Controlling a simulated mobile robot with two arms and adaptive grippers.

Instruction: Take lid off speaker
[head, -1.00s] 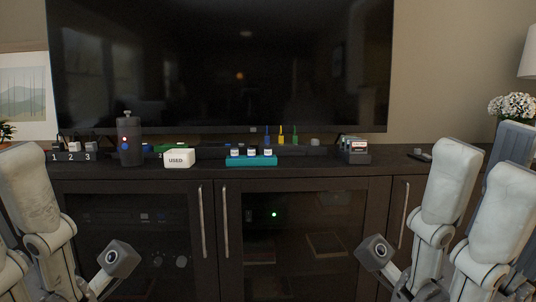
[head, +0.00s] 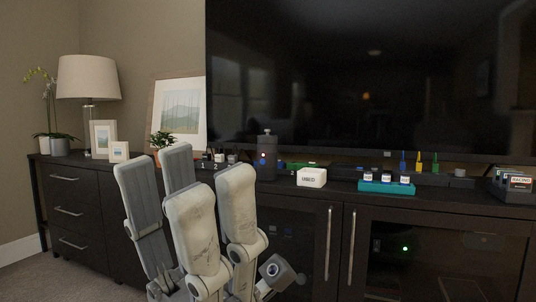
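The speaker (head: 266,160) is a dark grey upright body on the cabinet top, left of the white box marked USED, with a red light and a blue spot on its front. A lid with a small knob (head: 267,132) sits on its top. My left gripper (head: 276,271) is low in front of the cabinet doors, below the speaker and well apart from it. Its fingers do not show clearly, so I cannot tell if it is open. My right gripper is out of view.
The white USED box (head: 312,177) stands close to the right of the speaker. A plant (head: 162,142), frames and a lamp (head: 89,78) stand left. The television (head: 350,75) is behind.

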